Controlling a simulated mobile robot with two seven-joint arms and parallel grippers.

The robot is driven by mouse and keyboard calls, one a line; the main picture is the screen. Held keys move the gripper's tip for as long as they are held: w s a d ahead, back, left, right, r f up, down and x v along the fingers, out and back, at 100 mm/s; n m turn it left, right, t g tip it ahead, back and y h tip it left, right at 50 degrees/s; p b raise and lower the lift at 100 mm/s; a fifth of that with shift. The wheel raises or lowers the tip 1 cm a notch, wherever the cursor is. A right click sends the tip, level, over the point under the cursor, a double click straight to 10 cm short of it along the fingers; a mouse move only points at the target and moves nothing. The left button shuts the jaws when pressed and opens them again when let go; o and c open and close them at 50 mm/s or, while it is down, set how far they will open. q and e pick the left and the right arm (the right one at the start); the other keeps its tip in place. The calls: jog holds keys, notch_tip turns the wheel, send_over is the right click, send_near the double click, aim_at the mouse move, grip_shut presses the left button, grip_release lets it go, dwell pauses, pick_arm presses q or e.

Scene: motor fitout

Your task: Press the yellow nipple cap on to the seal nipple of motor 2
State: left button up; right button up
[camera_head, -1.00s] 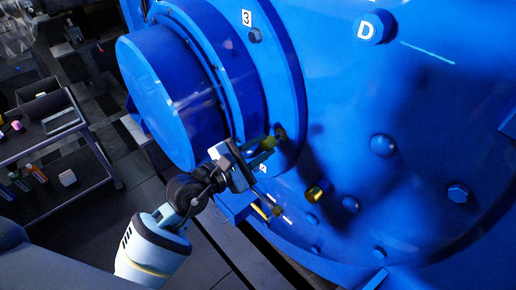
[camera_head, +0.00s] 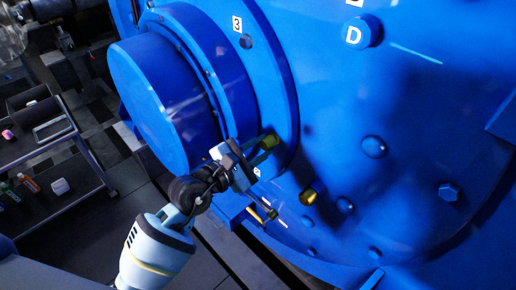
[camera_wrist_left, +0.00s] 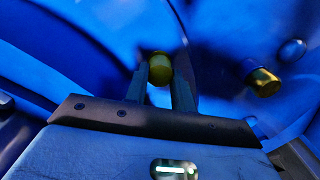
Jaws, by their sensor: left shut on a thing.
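My left gripper (camera_head: 262,149) is shut on the yellow nipple cap (camera_head: 270,141) at the face of the big blue motor (camera_head: 430,120). In the left wrist view the rounded yellow cap (camera_wrist_left: 159,68) sits between the two dark fingertips (camera_wrist_left: 160,82), against the blue surface. The cap overlaps the spot of the seal nipple, which is hidden behind it; I cannot tell how far the cap is seated. My right gripper is not in view.
A brass-yellow fitting (camera_head: 309,196) sticks out of the motor to the right of the gripper, also in the left wrist view (camera_wrist_left: 264,82). Blue bolt heads (camera_head: 374,147) stud the face. A blue drum-shaped housing (camera_head: 160,100) stands left. A cart (camera_head: 75,190) is far left.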

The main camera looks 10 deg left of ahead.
pick_arm(q)
jog(key=o, duration=1)
jog(key=shift+w, duration=0.1)
jog(key=v, duration=0.7)
jog(key=shift+s+a, duration=0.2)
jog(key=shift+s, duration=0.2)
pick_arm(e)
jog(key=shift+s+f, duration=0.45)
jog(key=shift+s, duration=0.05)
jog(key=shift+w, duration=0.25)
